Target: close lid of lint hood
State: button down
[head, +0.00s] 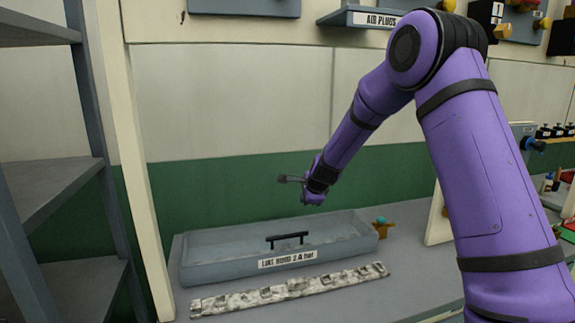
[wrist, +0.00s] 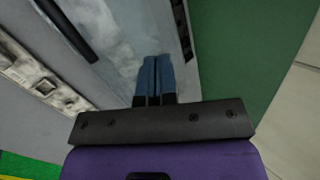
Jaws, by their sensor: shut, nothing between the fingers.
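The lint hood (head: 225,268) is a low grey-blue box with a label on its front, standing on the bench. Its lid (head: 220,240) looks flat across the top, with a black bar handle (head: 287,238) near the front edge; I see no clear gap. The lid (wrist: 115,45) and handle (wrist: 68,32) also show in the wrist view. My gripper (head: 284,179) is above the hood in the head view, apart from the handle. In the wrist view my gripper (wrist: 154,58) has its blue fingers together and empty, over the lid towards the wall side.
A speckled strip (head: 290,290) lies on the bench in front of the hood. Grey shelving (head: 60,185) and a cream post (head: 135,170) stand on the left. A green and cream wall is behind.

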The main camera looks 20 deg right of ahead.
jog(key=shift+t, duration=0.6)
jog(key=s+f, duration=0.3)
jog(key=shift+s+f, duration=0.15)
jog(key=shift+f, duration=0.15)
notch_tip(320, 180, down, 6)
jog(key=s, duration=0.2)
jog(key=shift+s+r, duration=0.2)
jog(key=shift+s, duration=0.15)
